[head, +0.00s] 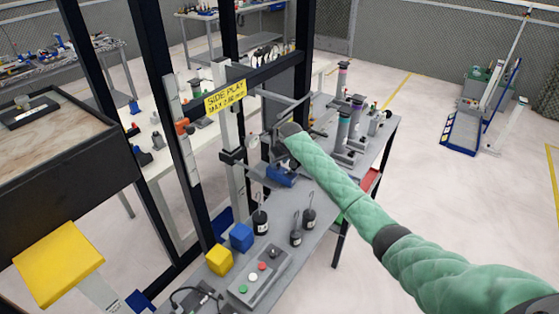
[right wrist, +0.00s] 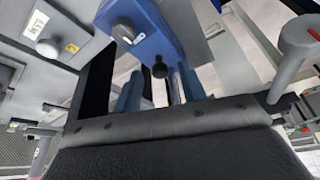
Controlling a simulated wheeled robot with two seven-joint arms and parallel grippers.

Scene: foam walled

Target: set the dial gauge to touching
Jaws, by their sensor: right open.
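A small round face that looks like the dial gauge (head: 253,141) shows in the head view beside the upright post, just left of my right gripper (head: 274,136). Its needle and its contact tip are too small to read. In the right wrist view a blue block with a grey knob (right wrist: 127,31) is close in front of my gripper. My right gripper is open, with nothing seen between its fingers. My wrist hides part of the gauge area. My left gripper is not in view.
A yellow "SIDE PLAY" sign (head: 225,97) hangs above. Black hooked weights (head: 260,221), a blue cube (head: 241,237), a yellow cube (head: 219,260) and a button box (head: 260,277) crowd the near bench. Dark frame posts (head: 171,120) stand left.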

